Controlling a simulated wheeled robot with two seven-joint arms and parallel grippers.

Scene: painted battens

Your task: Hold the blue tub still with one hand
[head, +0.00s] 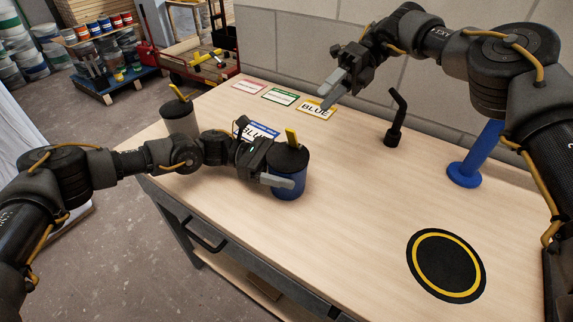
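The blue tub (289,187) stands upright on the wooden workbench (350,220), left of its middle. It has a black lid or top, and a yellow handle (292,138) sticks up from it. My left gripper (284,178) is at the tub from the left. One pale finger lies across the tub's near side; the other finger is hidden behind the tub, so I cannot tell whether they press on it. My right gripper (333,90) is raised at the back of the bench, well apart from the tub. Its two fingers are apart with nothing between them.
A grey tub (181,120) with a yellow handle stands at the left. Several label cards (279,97) lie at the back. A black bent tool (395,120) and a blue post (480,155) stand at the right. A black disc with a yellow ring (446,265) lies front right.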

